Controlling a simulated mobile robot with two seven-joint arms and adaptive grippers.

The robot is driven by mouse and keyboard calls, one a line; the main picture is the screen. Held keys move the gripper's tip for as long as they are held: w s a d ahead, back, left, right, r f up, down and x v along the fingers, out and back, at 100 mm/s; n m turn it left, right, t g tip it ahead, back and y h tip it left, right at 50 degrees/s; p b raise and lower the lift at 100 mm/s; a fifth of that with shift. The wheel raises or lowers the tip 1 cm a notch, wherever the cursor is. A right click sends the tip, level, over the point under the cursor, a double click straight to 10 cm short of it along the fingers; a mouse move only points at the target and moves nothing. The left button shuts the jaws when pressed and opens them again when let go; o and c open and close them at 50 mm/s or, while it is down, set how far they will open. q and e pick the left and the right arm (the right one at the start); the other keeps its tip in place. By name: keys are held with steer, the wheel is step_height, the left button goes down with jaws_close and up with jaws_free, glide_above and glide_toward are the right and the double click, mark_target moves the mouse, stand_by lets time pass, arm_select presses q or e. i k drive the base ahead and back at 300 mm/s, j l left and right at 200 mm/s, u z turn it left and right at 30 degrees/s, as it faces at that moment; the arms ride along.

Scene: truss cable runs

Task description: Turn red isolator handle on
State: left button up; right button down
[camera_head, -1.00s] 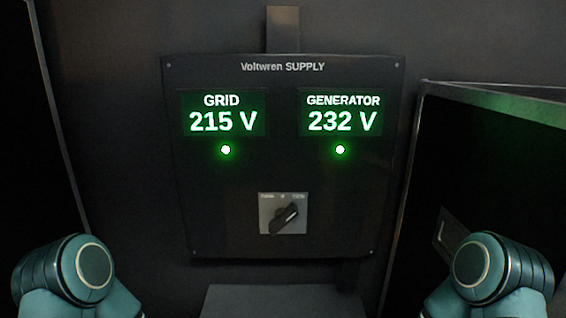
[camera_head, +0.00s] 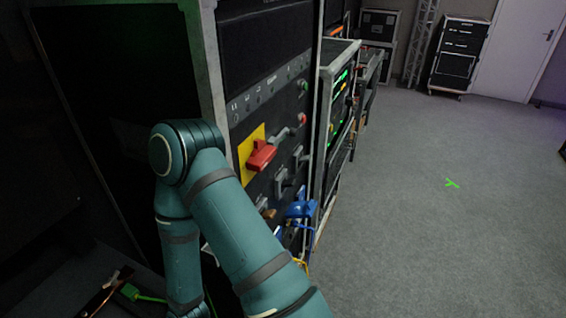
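The red isolator handle (camera_head: 261,155) is on a yellow plate (camera_head: 250,141) on the front panel of a tall dark rack (camera_head: 267,40), seen at a steep angle. The handle sticks out from the panel; whether it is at on or off cannot be read. One of my arms, teal, is folded in front of the rack's lower left part and hides some of the panel. Its hand is out of the frame. Neither of my grippers shows.
Grey and blue connectors (camera_head: 300,207) with cables sit below the red handle. More rack cases (camera_head: 339,95) stand behind in a row. A wheeled case (camera_head: 458,55) and a white door (camera_head: 513,50) are at the back. Open carpet (camera_head: 430,190) with a green mark (camera_head: 452,183) lies right.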

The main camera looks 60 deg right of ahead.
mark_target(263, 154)
steer(key=z, duration=1.45)
